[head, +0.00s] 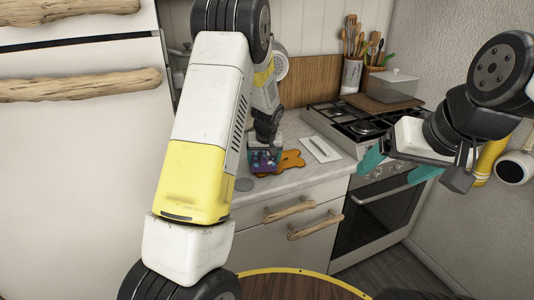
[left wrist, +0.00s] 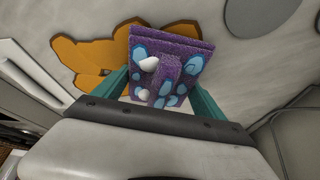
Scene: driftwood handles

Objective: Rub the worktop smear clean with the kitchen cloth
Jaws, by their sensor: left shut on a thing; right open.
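The kitchen cloth (head: 262,161) is a purple pad with pale blue patches, low over the worktop. My left gripper (head: 265,148) is shut on it. In the left wrist view the cloth (left wrist: 188,52) sits between the teal fingers. The worktop smear (head: 293,159) is an orange-brown blotch just right of the cloth; in the left wrist view the smear (left wrist: 90,58) extends left of and behind the cloth, which hides part of it. I cannot tell whether the cloth touches the worktop. My right gripper (head: 398,166) is open and empty in front of the stove.
A flat white rectangle (head: 320,149) lies right of the smear. A grey disc (head: 244,185) lies near the worktop's front edge. The stove (head: 375,205) stands right, with a board and clear box (head: 392,86) on top. A round yellow-rimmed table edge (head: 290,271) is in front.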

